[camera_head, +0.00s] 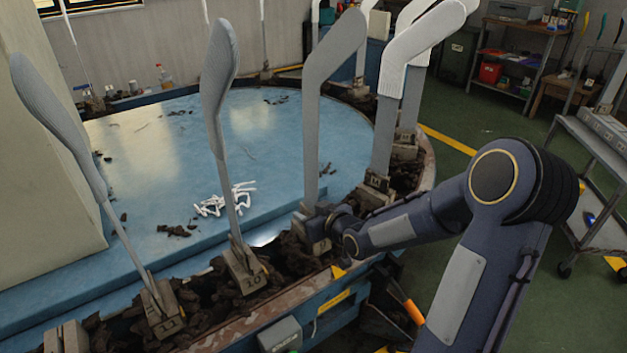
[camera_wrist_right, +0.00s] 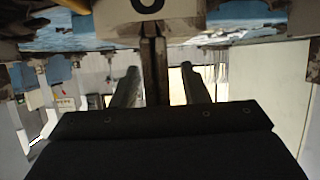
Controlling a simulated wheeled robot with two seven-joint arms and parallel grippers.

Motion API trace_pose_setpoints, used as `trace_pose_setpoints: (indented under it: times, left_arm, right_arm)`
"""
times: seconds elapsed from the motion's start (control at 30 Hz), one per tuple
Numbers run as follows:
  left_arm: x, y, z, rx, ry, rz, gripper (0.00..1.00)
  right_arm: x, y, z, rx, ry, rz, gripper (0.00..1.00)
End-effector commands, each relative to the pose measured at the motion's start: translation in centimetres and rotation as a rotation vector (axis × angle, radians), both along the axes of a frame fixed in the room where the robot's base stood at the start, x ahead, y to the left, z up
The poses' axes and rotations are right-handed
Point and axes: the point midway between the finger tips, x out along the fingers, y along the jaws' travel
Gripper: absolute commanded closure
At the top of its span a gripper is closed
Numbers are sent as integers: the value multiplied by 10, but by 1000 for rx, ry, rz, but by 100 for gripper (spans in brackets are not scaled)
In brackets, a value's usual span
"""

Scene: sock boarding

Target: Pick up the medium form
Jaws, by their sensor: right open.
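Several grey, foot-shaped forms stand upright in blocks along the near edge of a round blue table (camera_head: 270,115). One form (camera_head: 312,110) stands in the middle, another (camera_head: 218,95) is left of it above the block marked 10 (camera_head: 246,277), and a tilted one (camera_head: 55,110) is far left. I cannot tell which is the medium form. My right gripper (camera_head: 318,222) is at the foot of the middle form, partly hidden by my arm. My left gripper is out of view.
A form with a white sock (camera_head: 422,35) stands right of the middle one. Dark debris (camera_head: 205,300) fills the trough around the blocks. A white tangle (camera_head: 222,203) lies on the table. A metal cart (camera_head: 598,150) stands at the right; green floor (camera_head: 490,110) lies between.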

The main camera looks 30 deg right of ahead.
Motion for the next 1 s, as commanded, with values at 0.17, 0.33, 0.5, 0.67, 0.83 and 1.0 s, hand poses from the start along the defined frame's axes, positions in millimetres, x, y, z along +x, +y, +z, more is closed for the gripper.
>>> trace_pose_setpoints:
  times: [0.17,0.33,0.5,0.67,0.83,1.0]
  left_arm:
    - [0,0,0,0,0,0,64]
    - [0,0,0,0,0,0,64]
    - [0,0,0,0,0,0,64]
    - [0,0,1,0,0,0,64]
    - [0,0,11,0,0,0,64]
    - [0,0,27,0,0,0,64]
  right_arm:
    - [0,0,0,0,0,0,76]
    - [0,0,0,0,0,0,98]
    - [0,0,1,0,-2,0,100]
    - [0,0,2,-1,-2,-1,100]
    - [0,0,24,-2,-6,0,100]
    - [0,-1,61,-3,-6,-1,100]
